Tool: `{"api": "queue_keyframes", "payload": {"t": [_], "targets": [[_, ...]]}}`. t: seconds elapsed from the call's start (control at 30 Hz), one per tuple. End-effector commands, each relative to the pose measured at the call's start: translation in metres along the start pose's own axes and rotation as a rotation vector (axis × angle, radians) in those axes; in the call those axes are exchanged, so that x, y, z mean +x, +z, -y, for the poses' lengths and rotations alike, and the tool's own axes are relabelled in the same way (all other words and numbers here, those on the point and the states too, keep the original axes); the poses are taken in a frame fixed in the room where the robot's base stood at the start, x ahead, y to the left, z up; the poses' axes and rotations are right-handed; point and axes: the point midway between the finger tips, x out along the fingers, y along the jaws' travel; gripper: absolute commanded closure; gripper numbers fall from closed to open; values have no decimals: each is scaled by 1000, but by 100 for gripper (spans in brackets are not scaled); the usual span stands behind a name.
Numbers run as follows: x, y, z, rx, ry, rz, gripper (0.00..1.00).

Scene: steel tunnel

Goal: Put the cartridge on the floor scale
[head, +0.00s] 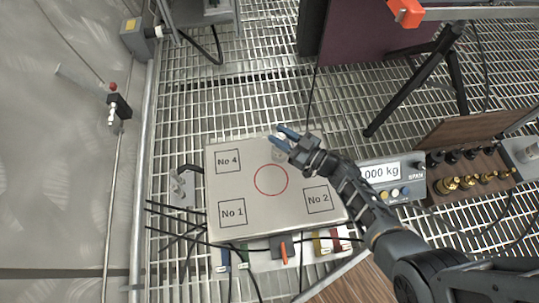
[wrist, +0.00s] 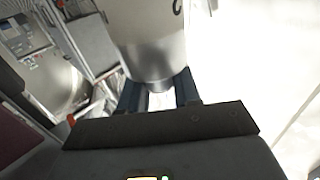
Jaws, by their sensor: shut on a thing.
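The cartridge (wrist: 152,50) is a pale cylinder with a silvery lower band, between my gripper's fingers in the wrist view. In the head view the cartridge (head: 278,154) is a small pale shape by the fingertips, hard to make out against the plate. My gripper (head: 285,138) has blue fingers and is shut on it; the gripper also shows in the wrist view (wrist: 158,98). It is over the upper right part of the floor scale (head: 240,190), a pale square plate with a red circle and marked boxes. I cannot tell whether the cartridge touches the plate.
A display box (head: 385,178) reading "000 kg", partly covered by my arm, stands right of the plate. A wooden block with brass weights (head: 465,178) is farther right. Cables and coloured tags line the plate's front. Open grating (head: 235,80) lies behind it.

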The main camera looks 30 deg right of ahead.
Motion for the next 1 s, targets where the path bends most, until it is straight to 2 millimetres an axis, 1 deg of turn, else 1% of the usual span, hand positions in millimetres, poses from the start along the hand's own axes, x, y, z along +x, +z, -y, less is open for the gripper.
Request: {"api": "queue_keyframes", "payload": {"t": [0.03, 0.1, 0.2, 0.3, 0.47, 0.7, 0.77, 0.83, 1.0], "targets": [[5, 8, 9, 0, -4, -3, 100], [9, 14, 19, 0, -4, -3, 100], [14, 20, 29, -1, -2, -4, 100], [16, 22, 34, -1, 0, -3, 100], [17, 28, 36, -1, 1, -4, 100], [18, 56, 36, 0, 0, -4, 100], [18, 61, 36, -2, 0, -4, 100], [18, 63, 36, -2, 0, -4, 100], [18, 62, 36, -2, 0, -4, 100]]}}
